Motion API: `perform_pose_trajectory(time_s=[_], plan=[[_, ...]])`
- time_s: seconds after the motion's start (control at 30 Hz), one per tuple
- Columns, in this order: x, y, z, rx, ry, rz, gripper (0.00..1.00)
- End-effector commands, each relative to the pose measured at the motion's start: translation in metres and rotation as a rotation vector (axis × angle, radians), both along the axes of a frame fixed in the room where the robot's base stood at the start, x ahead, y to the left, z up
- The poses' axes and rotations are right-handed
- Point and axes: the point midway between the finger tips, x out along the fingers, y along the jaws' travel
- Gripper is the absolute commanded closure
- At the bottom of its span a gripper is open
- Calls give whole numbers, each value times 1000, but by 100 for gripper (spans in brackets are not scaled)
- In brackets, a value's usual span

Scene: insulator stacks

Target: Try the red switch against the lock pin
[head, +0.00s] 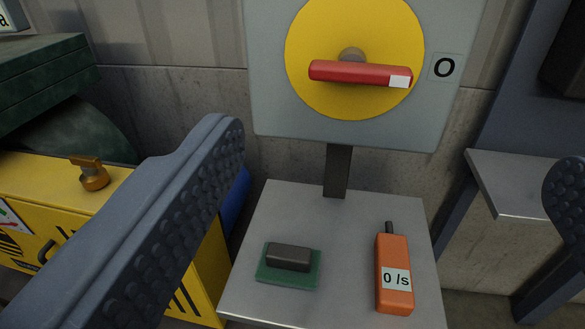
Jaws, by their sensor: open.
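The red switch (350,71) is a bar handle on a yellow disc (345,103), fixed to a grey panel (275,110) at the top middle. The bar lies nearly level, with its white-marked end at the right, near a label "O" (443,67). A grey round hub (352,54) shows just above the bar. I cannot make out a lock pin. My gripper (395,160) is open, its ribbed fingers wide apart at left and right. No object shows between its pads, and the switch is beyond and above the fingertips.
Below the panel, a grey table (335,285) holds a dark block on a green pad (289,284) and an orange handheld meter (394,275) reading "0 /s". A yellow box (40,180) with a brass fitting (91,173) stands left. A metal shelf (530,180) is at right.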

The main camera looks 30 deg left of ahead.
Motion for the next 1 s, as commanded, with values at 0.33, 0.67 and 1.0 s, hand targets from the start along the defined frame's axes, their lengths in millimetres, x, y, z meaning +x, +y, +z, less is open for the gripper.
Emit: perform_pose_trajectory(time_s=[0.33,0.67,1.0], plan=[[4,10,-16,1,-10,10,13],[32,18,-18,4,-13,10,13],[79,32,-19,3,-13,11,13]])
